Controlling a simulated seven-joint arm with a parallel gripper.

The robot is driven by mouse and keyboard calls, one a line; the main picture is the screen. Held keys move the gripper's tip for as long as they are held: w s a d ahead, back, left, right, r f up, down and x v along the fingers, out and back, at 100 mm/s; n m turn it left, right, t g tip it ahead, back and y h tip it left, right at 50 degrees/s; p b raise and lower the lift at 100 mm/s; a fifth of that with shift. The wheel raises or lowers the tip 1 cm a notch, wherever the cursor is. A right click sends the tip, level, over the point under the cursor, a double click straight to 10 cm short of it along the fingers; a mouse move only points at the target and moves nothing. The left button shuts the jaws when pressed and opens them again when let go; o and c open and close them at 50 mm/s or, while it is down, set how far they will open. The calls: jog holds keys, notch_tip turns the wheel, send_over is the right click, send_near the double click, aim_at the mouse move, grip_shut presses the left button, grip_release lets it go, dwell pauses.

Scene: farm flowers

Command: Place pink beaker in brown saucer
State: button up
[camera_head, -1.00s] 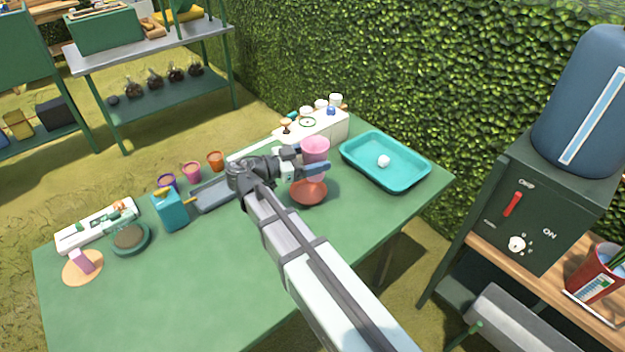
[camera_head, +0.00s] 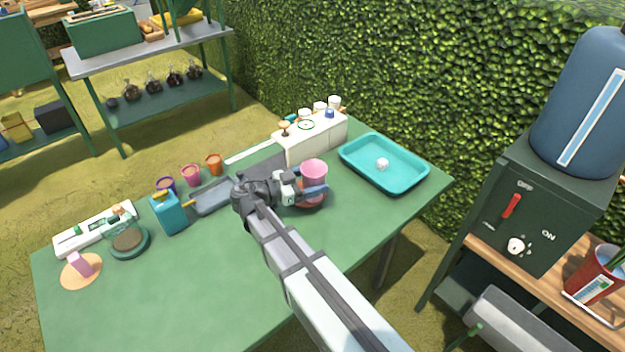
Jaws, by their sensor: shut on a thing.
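The pink beaker (camera_head: 314,172) is upright between the fingers of my gripper (camera_head: 312,188), which is shut on it. The brown saucer (camera_head: 311,201), reddish-brown, is on the green table directly below the beaker and is mostly hidden by the beaker and my gripper. The beaker's lower part overlaps the saucer in the picture. I cannot tell whether the beaker's base touches the saucer.
A turquoise tray (camera_head: 357,178) with a small white item is to the right. A white box (camera_head: 318,140) with small items stands behind. Small pots (camera_head: 191,175), a blue bottle (camera_head: 169,213) and a grey tray (camera_head: 211,196) are left. The table's front (camera_head: 190,290) is clear.

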jog(key=shift+f, duration=0.5)
jog(key=shift+s+f, duration=0.1)
jog(key=shift+f, duration=0.1)
jog(key=o, duration=1.1)
jog(key=shift+d, duration=0.1)
jog(key=shift+r, duration=0.55)
jog(key=v, duration=1.2)
jog(key=shift+r, duration=0.2)
